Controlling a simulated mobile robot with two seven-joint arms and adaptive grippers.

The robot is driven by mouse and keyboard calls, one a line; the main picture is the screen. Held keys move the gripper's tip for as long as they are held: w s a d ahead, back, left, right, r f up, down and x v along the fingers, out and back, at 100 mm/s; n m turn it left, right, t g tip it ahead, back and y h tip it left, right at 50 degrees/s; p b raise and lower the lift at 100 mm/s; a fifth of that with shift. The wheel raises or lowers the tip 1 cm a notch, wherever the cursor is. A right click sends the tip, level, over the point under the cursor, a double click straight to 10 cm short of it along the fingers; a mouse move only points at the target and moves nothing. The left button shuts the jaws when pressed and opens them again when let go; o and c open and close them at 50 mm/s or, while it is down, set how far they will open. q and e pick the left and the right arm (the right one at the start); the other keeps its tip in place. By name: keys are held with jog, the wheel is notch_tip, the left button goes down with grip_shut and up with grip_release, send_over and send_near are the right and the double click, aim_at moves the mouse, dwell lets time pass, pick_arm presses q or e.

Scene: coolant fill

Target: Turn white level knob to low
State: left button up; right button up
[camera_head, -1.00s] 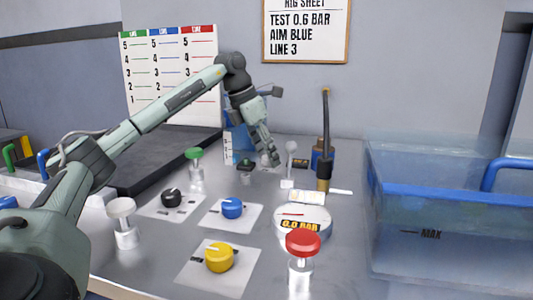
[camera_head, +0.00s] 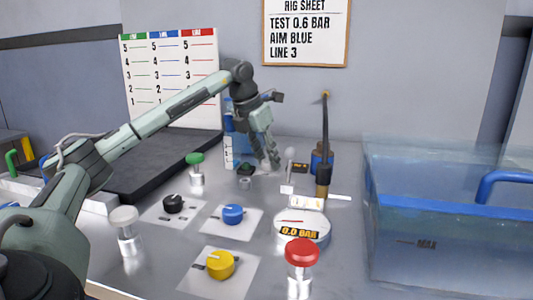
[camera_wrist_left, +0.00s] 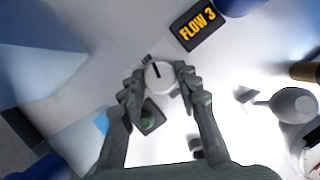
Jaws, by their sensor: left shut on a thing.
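The white level knob (camera_wrist_left: 158,76) shows in the left wrist view as a round white cap with a dark pointer line, beside a small printed label. My left gripper (camera_wrist_left: 158,82) has its two fingers around the knob's sides and is shut on it. In the head view my left gripper (camera_head: 270,164) points down at the back of the bench, and its fingers mostly hide the knob there. The pointer line leans slightly to the upper left in the wrist view. My right gripper is not in view.
A display (camera_wrist_left: 195,27) reading FLOW 3 lies near the knob. A green-topped dark square fitting (camera_head: 245,169) is close beside the fingers. Black (camera_head: 173,203), blue (camera_head: 232,214) and yellow (camera_head: 220,264) knobs stand nearer. A clear tank (camera_head: 450,240) fills the right.

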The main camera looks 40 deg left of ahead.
pick_arm(q)
jog(key=shift+d+n+y+p, duration=0.1)
jog(key=shift+n+y+p, duration=0.35)
jog(key=shift+n, duration=1.05)
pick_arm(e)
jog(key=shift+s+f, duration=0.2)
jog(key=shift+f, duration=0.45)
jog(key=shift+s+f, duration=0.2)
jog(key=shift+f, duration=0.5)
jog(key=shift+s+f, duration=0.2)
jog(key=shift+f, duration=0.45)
pick_arm(q)
jog(key=o, duration=1.2)
jog(key=shift+c, duration=0.2)
jog(key=v, duration=1.2)
jog(key=shift+d, duration=0.15)
